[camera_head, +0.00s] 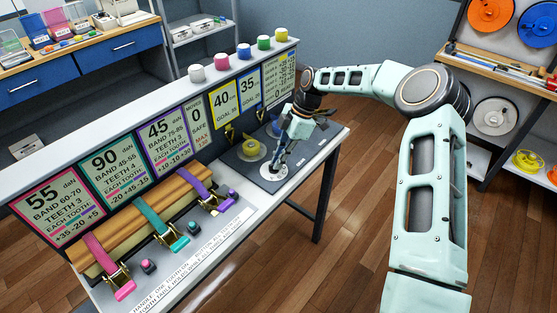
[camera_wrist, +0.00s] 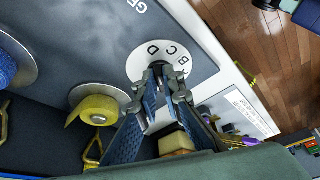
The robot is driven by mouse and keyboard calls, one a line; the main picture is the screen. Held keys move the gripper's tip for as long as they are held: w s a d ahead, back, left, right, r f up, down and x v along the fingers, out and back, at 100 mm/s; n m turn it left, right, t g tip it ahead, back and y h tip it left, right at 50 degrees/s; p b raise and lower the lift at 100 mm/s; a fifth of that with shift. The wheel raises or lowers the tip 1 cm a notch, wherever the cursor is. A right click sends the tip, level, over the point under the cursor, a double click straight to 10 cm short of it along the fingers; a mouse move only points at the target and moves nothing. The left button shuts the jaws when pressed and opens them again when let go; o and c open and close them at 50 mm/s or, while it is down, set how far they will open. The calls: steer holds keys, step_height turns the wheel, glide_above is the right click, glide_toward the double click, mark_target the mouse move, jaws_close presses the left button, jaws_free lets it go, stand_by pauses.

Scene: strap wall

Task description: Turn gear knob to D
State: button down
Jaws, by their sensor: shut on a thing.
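The gear dial is a white disc (camera_head: 267,174) on a dark plate at the right end of the strap bench. In the wrist view the dial (camera_wrist: 141,61) carries the letters D, C, B and one more, partly covered, along its edge. My gripper (camera_head: 280,157) points down over the dial from above. In the wrist view my gripper (camera_wrist: 160,76) has its fingertips together at the dial's middle, shut on the gear knob. The fingers hide most of the knob, so I cannot tell which letter it points to.
A yellow spool (camera_head: 250,150) and a blue spool (camera_head: 274,128) stand beside the dial. Pink (camera_head: 100,255), teal (camera_head: 154,220) and purple (camera_head: 199,188) straps with ratchets lie to the left. Upright sign cards stand behind. Open wooden floor (camera_head: 335,220) lies to the right.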

steer(key=c, duration=2.1)
jaws_free()
steer(key=v, duration=1.2)
